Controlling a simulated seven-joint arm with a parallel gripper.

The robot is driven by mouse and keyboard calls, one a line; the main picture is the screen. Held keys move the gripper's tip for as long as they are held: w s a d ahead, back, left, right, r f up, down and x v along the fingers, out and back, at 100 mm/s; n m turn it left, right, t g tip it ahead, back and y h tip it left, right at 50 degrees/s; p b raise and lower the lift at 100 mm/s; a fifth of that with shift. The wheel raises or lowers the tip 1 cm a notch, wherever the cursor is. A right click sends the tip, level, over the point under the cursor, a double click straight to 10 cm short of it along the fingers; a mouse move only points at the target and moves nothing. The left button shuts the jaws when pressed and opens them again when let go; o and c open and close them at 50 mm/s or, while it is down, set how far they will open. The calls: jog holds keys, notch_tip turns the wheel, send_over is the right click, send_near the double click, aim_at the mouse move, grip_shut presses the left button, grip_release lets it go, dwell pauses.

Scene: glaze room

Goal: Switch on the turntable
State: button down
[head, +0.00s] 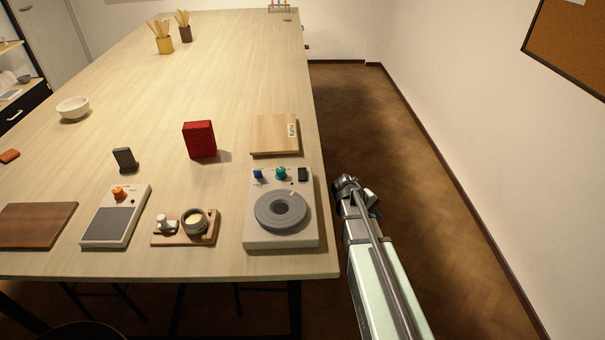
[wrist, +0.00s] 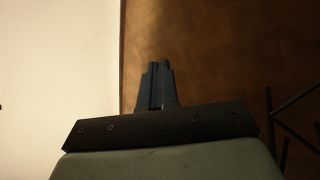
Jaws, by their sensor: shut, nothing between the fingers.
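The turntable (head: 254,190) is a pale box near the right front corner of the table. A grey round platter (head: 282,211) lies on its top. Along its far side are a blue control (head: 258,174), a teal knob (head: 281,174) and a dark rectangular part (head: 303,174); whether any is on or off cannot be told. My gripper (head: 346,181) is just right of the table edge, apart from the turntable and over the floor side. In the wrist view my gripper (wrist: 158,65) has its fingers together with nothing between them. The turntable is not recognisable there.
A wooden board (head: 272,135) lies behind the turntable and a red box (head: 200,139) stands behind left. Left of it are a small wooden tray (head: 184,240) with a cup and a pale device (head: 104,229) with an orange knob. The table's (head: 215,85) far middle is clear.

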jog(key=w+r+t+h, duration=0.1)
jog(key=w+r, duration=0.4)
jog(key=r, duration=0.5)
notch_tip(320, 180, up, 28)
jog(key=n+t+y, duration=0.1)
jog(key=n+t, duration=0.3)
jog(key=n, duration=0.7)
send_over(300, 177)
jog(key=s, duration=0.1)
jog(key=shift+s, duration=0.1)
jog(key=shift+w+f, duration=0.2)
jog(key=shift+f, duration=1.25)
jog(key=shift+w+f, duration=0.25)
jog(key=shift+f, duration=1.2)
jog(key=shift+w+f, duration=0.2)
jog(key=shift+f, duration=1.25)
